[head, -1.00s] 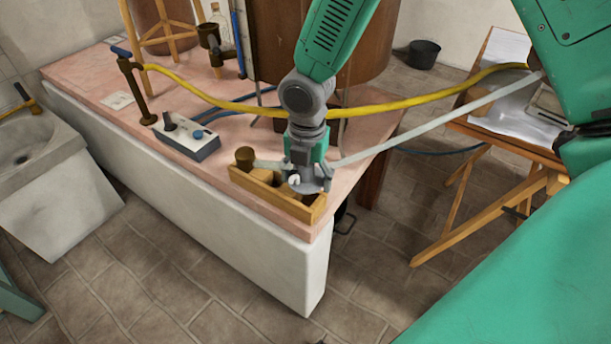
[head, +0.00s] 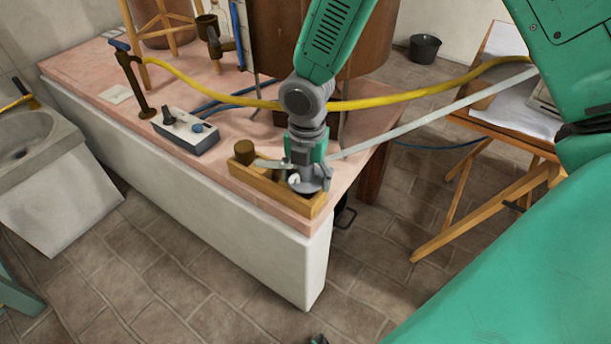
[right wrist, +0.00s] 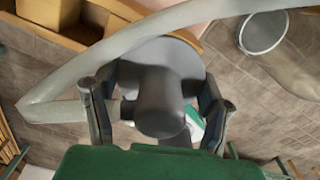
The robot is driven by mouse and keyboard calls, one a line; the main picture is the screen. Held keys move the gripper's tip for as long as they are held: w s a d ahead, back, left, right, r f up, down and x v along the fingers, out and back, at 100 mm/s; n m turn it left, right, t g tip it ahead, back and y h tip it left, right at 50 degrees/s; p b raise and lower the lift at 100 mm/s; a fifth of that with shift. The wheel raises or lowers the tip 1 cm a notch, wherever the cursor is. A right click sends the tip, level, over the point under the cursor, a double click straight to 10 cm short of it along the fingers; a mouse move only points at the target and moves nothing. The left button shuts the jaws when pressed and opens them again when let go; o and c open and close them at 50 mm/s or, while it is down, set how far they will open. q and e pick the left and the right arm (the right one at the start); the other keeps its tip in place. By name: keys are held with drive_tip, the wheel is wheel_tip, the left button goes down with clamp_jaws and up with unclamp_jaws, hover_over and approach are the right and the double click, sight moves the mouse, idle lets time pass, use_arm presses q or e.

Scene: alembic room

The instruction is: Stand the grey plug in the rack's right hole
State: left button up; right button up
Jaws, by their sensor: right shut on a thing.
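The wooden rack (head: 268,199) lies at the near right corner of the pink-topped bench. A brown plug (head: 245,152) stands at its left end. My right gripper (head: 305,178) points down over the rack's right part. In the right wrist view, its two fingers (right wrist: 157,118) are shut on the grey plug (right wrist: 162,100), a grey cylinder with a wide round flange. The rack (right wrist: 60,30) shows at the upper left there. The rack's right hole is hidden, and I cannot tell whether the plug touches it.
A grey hose (head: 430,114) runs from the gripper area to the right, and a yellow hose (head: 420,96) crosses behind my right arm. A switch box (head: 186,131) stands left of the rack. A dark bucket (head: 425,48) is on the floor behind.

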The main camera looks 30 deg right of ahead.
drive_tip(key=shift+f, duration=0.8)
idle(0.7)
drive_tip(key=shift+f, duration=0.3)
idle(1.0)
drive_tip(key=shift+r+p, duration=0.1)
drive_tip(key=shift+p, duration=0.45)
idle(0.8)
drive_tip(key=o, duration=1.3)
drive_tip(key=shift+c, duration=0.2)
drive_tip(key=shift+r+p, duration=3.55)
drive_tip(key=shift+p, duration=0.5)
